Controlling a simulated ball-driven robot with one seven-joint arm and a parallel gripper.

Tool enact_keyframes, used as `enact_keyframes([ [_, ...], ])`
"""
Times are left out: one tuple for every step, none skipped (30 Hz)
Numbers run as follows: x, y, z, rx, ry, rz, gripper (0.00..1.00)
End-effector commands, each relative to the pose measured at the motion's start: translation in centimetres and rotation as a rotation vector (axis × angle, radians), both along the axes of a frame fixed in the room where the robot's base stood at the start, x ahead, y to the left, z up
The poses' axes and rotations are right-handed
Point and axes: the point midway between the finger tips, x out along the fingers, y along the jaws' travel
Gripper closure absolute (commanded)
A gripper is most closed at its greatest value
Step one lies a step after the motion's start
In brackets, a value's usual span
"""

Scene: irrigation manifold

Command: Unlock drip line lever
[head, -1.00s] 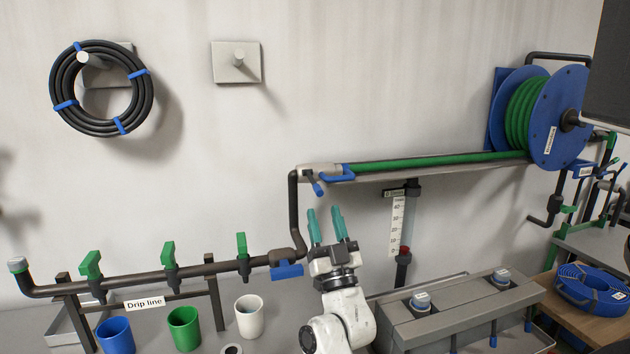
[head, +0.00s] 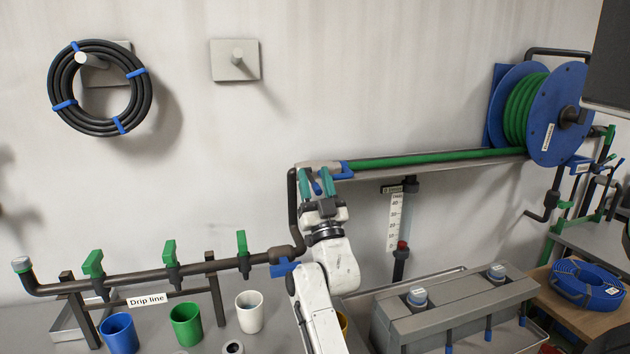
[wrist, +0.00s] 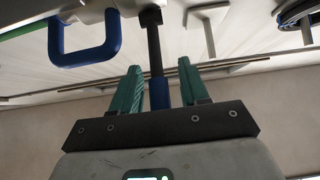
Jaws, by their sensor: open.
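A small lever (wrist: 158,80) with a dark shaft and blue tip hangs from the corner fitting where the pipe meets the trough. In the wrist view it lies between my two teal fingers, with gaps at both sides. My gripper (head: 316,184) is open around it, pointing up; the lever's blue tip (head: 316,188) also shows between the fingers in the head view. A blue U-shaped handle (wrist: 85,48) sits beside the lever. The "Drip line" label (head: 147,299) hangs under the dark pipe (head: 205,268), which carries green valve handles and a blue handle (head: 283,269).
The trough with green hose (head: 435,160) runs right to a blue reel (head: 556,115). Blue, green and white cups (head: 249,311) stand below the pipe. A grey box (head: 455,310) is at lower right. The wall above is clear except for a coiled hose (head: 99,88) and a peg plate (head: 235,60).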

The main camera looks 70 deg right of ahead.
Motion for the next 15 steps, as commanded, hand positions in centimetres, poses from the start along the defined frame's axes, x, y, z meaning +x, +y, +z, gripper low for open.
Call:
enact_keyframes([
  [-0.01, 0.01, -0.01, 0.000, 0.000, 0.000, 0.55],
  [-0.01, 0.01, -0.01, 0.000, 0.000, 0.000, 0.58],
  [-0.01, 0.01, -0.01, 0.000, 0.000, 0.000, 0.62],
  [-0.01, 0.01, -0.01, 0.000, 0.000, 0.000, 0.65],
  [-0.02, 0.01, -0.02, 0.000, 0.000, 0.000, 0.68],
  [-0.02, 0.01, -0.02, 0.000, 0.000, 0.000, 0.72],
  [-0.02, 0.01, -0.02, 0.000, 0.000, 0.000, 0.74],
  [-0.02, 0.01, -0.02, 0.000, 0.000, 0.000, 0.77],
  [-0.02, 0.01, -0.02, 0.000, 0.000, 0.000, 0.81],
  [-0.02, 0.01, -0.02, 0.000, 0.000, 0.000, 0.84],
  [-0.03, 0.02, -0.03, 0.000, 0.000, 0.000, 0.87],
  [-0.03, 0.02, -0.03, 0.000, 0.000, 0.000, 0.91],
  [-0.03, 0.02, -0.03, 0.000, 0.000, 0.000, 0.94],
  [-0.03, 0.02, -0.03, 0.000, 0.000, 0.000, 0.96],
  [-0.03, 0.02, -0.03, 0.000, 0.000, 0.000, 1.00],
])
